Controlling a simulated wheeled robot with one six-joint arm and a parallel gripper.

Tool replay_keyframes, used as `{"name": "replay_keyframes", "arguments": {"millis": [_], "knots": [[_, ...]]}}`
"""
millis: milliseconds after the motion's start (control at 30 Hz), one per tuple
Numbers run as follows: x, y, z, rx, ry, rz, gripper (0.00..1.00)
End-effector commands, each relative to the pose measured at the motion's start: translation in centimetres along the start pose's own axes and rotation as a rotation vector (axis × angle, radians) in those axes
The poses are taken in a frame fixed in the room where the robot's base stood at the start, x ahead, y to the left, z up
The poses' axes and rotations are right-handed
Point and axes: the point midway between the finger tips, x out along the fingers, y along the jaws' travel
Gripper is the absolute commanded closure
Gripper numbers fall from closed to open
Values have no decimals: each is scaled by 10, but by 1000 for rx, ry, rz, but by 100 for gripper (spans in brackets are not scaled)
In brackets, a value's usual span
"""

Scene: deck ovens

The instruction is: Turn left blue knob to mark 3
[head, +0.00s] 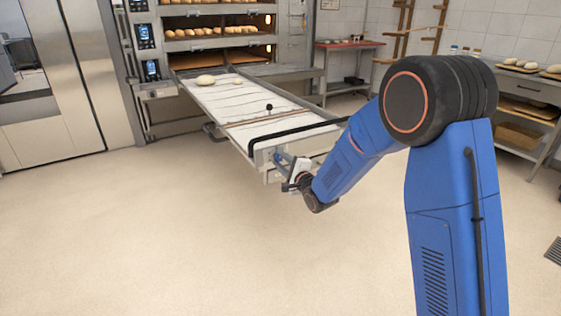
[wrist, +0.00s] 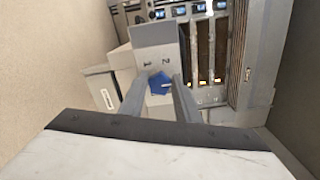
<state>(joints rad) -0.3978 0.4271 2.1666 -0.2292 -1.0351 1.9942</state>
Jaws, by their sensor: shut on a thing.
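The blue knob (wrist: 159,80) shows in the wrist view on a grey panel (wrist: 152,36), with the marks 1 and 2 printed above it. A short pale line on the knob lies toward its right side. No mark 3 can be made out. My gripper (wrist: 160,98) has one finger on each side of the knob and is shut on it. In the head view my gripper (head: 288,184) is at the front end of the long loader table, and the knob cannot be made out there.
The loader table (head: 235,105) carries pale dough and reaches back to the deck ovens (head: 220,40) with loaves inside. A black rail (head: 295,129) crosses its front end. A shelf unit with bread (head: 525,85) stands at right. The floor (head: 130,230) at front left is clear.

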Motion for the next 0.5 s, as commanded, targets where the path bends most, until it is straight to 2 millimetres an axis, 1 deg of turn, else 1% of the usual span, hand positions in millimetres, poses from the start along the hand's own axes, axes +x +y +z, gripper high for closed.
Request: {"name": "replay_keyframes", "arguments": {"millis": [467,500], "knots": [[-1,1,-2,16,3,2,93],[-1,1,-2,16,3,2,68]]}}
